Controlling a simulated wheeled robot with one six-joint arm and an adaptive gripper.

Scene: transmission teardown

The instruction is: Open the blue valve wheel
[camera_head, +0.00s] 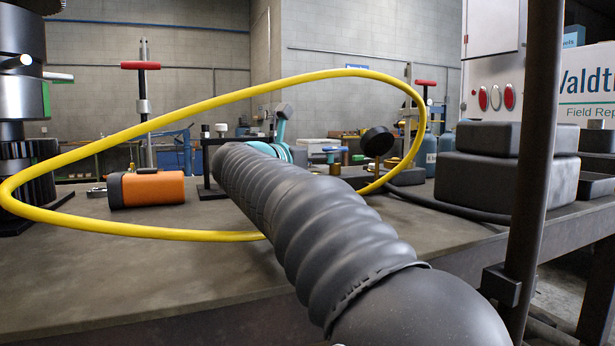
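My arm, in a dark grey ribbed sleeve, reaches from the lower right to the middle of the bench and covers much of the work area. My gripper cannot be made out beyond the sleeve's far end. A small blue part (344,149) shows just above the sleeve, by small brass-coloured fittings; I cannot tell if it is the valve wheel. A teal ringed part (284,152) with an upright lever (281,122) stands behind the sleeve, its lower part hidden. No full blue wheel is clearly visible.
A yellow hose (130,117) loops widely around my arm. An orange-and-black cylinder (148,189) lies on the bench (130,260) at left. Dark cases (490,182) are stacked at right. A dark upright post (533,150) stands at the near right. The bench's front left is clear.

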